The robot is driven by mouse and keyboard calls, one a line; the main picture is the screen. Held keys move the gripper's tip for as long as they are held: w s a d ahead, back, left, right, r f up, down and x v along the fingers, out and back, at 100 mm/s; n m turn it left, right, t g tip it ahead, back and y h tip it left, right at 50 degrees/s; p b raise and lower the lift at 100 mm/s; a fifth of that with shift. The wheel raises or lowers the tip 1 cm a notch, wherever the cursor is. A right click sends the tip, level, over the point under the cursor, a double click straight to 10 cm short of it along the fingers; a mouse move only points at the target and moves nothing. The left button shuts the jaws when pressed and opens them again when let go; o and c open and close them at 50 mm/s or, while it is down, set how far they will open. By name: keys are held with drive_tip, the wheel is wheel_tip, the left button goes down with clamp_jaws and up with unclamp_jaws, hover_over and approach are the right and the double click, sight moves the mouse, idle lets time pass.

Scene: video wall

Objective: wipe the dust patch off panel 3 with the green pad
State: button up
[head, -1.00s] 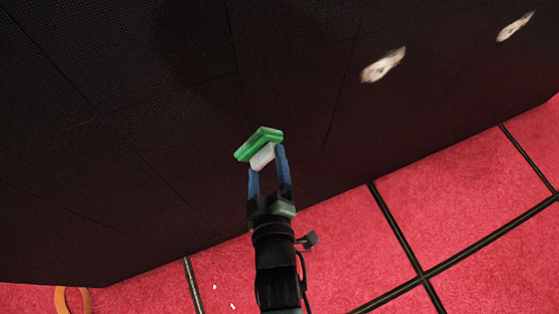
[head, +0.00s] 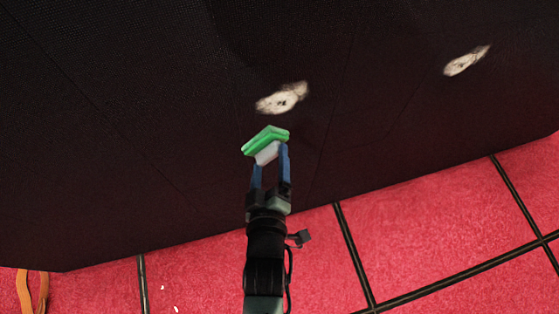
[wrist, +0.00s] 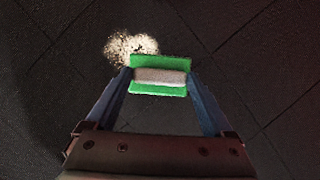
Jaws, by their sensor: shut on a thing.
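The green pad (head: 266,138) has a pale grip block (head: 267,153), and my gripper (head: 269,162) is shut on that block with its blue fingers. In the wrist view the green pad (wrist: 160,62) sits across the fingertips. A pale dust patch (head: 282,98) is on the dark wall just above the pad in the head view. It shows in the wrist view (wrist: 130,47) at the pad's upper left, partly hidden behind the pad. A second pale patch (head: 466,61) is further right on the wall. No panel numbers can be read. I cannot tell whether the pad touches the wall.
The dark video wall (head: 130,130) with thin panel seams fills the upper view. The red floor (head: 430,230) with black strips lies below it. An orange curved thing (head: 42,292) lies at the lower left.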

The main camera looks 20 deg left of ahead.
sight(264, 146)
drive_tip(key=shift+w+d, duration=0.2)
drive_tip(key=shift+w, duration=0.1)
drive_tip(key=shift+w+a+b, duration=0.55)
drive_tip(key=shift+w+a, duration=0.7)
drive_tip(key=shift+w, duration=0.3)
drive_tip(key=shift+w+a, duration=0.5)
drive_tip(key=shift+w, duration=0.3)
drive_tip(key=shift+w+a+b, duration=0.45)
drive_tip(key=shift+w+a, duration=0.1)
drive_tip(key=shift+w, duration=0.3)
drive_tip(key=shift+w+d, duration=0.5)
drive_tip(key=shift+d, duration=0.35)
drive_tip(key=shift+w+d, duration=0.25)
drive_tip(key=shift+d, duration=0.15)
drive_tip(key=w+d+b, duration=0.5)
drive_tip(key=d+b, duration=0.2)
drive_tip(key=b, duration=0.1)
drive_tip(key=shift+d, duration=0.25)
